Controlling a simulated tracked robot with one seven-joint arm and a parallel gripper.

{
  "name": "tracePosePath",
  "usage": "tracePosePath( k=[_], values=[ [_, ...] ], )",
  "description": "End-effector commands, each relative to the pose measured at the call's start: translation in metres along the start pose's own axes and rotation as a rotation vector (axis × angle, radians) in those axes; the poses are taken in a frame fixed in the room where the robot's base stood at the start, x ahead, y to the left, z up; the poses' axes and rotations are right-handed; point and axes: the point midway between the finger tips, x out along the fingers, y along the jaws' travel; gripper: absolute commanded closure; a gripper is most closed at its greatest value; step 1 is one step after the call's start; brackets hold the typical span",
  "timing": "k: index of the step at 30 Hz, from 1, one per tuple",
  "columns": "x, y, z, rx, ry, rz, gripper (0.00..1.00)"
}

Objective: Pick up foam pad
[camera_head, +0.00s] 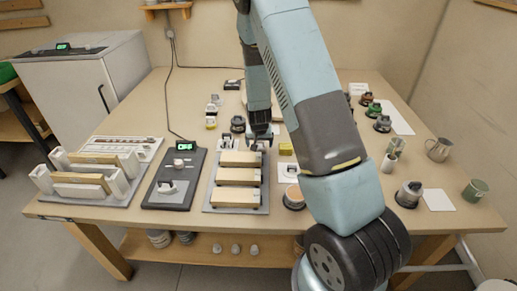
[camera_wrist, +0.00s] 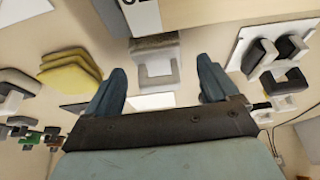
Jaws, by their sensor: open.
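A yellow, layered pad that looks like foam (camera_wrist: 70,75) lies on the bench, left of my gripper in the wrist view. In the head view the yellow pad (camera_head: 286,149) is small and just right of my gripper (camera_head: 260,138). My gripper (camera_wrist: 162,88) is open, with its two dark blue fingers spread wide and pointing down at the bench. Nothing is held between them. A grey-white U-shaped piece (camera_wrist: 156,65) shows between and beyond the fingers. I cannot tell the exact height of the fingers above the bench.
A grey board (camera_head: 236,210) with wooden-topped blocks stands in front of my gripper. Other U-shaped pieces (camera_wrist: 272,72) sit on a white card to its side. A dark scale (camera_head: 172,185) stands left. Cups (camera_head: 437,149) and a green mug (camera_head: 475,190) stand right.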

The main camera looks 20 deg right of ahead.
Motion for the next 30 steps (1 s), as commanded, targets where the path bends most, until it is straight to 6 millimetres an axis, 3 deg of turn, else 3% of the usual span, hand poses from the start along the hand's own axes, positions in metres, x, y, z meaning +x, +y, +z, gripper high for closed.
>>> tracePosePath(
  k=[6, 14, 30],
  values=[
    [0.016, 0.000, -0.001, 0.001, 0.000, 0.000, 0.13],
    [0.017, 0.000, -0.001, 0.001, 0.001, 0.000, 0.13],
    [0.017, 0.000, -0.001, 0.001, 0.001, 0.000, 0.64]
  ],
)
